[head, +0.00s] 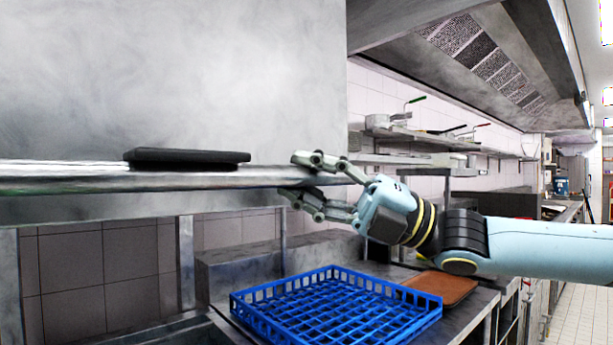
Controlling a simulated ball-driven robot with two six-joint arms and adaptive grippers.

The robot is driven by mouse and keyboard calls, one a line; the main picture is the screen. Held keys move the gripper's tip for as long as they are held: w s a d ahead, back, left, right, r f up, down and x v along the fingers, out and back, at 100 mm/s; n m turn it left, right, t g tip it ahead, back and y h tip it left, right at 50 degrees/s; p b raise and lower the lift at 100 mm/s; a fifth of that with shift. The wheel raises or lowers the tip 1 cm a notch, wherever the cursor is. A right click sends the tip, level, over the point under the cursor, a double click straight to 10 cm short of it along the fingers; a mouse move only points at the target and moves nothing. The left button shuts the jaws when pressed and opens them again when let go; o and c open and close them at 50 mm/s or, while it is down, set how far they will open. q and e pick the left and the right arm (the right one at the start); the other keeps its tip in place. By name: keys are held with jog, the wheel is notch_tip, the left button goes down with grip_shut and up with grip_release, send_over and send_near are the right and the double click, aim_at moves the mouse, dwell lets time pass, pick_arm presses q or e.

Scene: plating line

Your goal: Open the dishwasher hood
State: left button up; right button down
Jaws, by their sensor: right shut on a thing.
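The dishwasher hood (180,75) is a large grey metal box that fills the upper left of the head view. A long metal bar handle (90,182) runs across its lower front. The hood's lower edge stands well above the counter, with an open gap and tiled wall showing beneath it. My right gripper (302,178) reaches in from the right and is shut on the right end of the handle, one finger above and one below. My left gripper is not in view.
A blue dish rack (335,318) sits on the metal counter below the gripper. A brown tray (440,287) lies to its right, under my right arm. A flat black piece (187,157) is on the handle's upper side. Wall shelves (420,135) hold pans behind.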

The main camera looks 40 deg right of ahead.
notch_tip(320, 180, down, 9)
jog(key=b, duration=0.6)
jog(key=shift+r, duration=0.15)
jog(key=c, duration=1.1)
grip_release()
